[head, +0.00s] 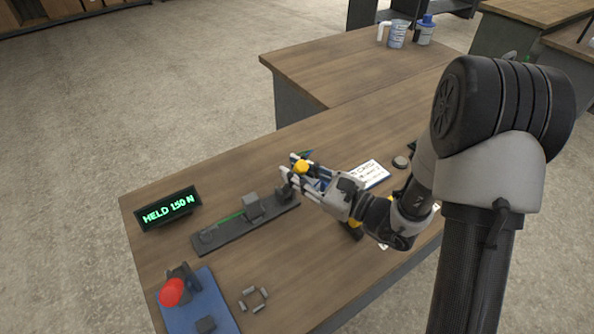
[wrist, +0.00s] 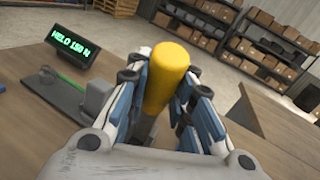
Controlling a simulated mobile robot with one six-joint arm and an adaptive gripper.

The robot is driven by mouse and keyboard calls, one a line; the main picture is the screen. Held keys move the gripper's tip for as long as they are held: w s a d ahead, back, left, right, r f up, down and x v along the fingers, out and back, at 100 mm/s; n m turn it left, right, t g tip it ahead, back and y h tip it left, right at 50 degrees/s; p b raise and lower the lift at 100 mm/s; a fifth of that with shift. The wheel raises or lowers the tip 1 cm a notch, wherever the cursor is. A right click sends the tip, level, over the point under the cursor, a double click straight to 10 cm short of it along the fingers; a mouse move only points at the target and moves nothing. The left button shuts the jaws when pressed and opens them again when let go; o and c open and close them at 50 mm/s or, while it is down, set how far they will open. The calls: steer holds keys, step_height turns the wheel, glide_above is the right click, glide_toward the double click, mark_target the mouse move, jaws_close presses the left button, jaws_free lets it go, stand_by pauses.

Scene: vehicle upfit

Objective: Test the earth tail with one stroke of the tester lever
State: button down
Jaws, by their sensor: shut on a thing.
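The tester (head: 224,236) is a long dark bar on the wooden bench, with grey blocks on it. A green tail (head: 231,216) lies along the tester at its left part, running to the middle block; it also shows in the wrist view (wrist: 71,83). The lever's yellow knob (wrist: 167,76) is between the fingers of my gripper (wrist: 160,85), which is shut on it. In the head view my gripper (head: 294,169) is at the tester's right end. The display (head: 168,208) reads "HELD 150 N" in green. The lever's lower part is mostly hidden by the fingers.
A white printed card (head: 371,173) and a dark round object (head: 400,162) lie behind my wrist. A jug (head: 397,36) stands on the far bench.

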steer(key=w+r+p, duration=0.1)
steer(key=p, duration=0.2)
steer(key=shift+a+r+g+h, duration=0.1)
steer(key=shift+a+g+h, duration=0.2)
steer(key=shift+a+h, duration=0.1)
steer(key=w+a+m+g+h+p, duration=0.2)
steer(key=w+a+g+h+p, duration=0.3)
steer(key=p, duration=1.2)
steer(key=shift+w+a+f+h, duration=0.2)
steer(key=shift+w+f+h, duration=0.15)
steer(key=shift+w, duration=1.35)
steer(key=shift+f, duration=0.1)
steer(key=c, duration=1.5)
jaws_free()
steer(key=shift+w+a, duration=0.1)
steer(key=shift+c, duration=0.2)
steer(key=shift+o, duration=0.9)
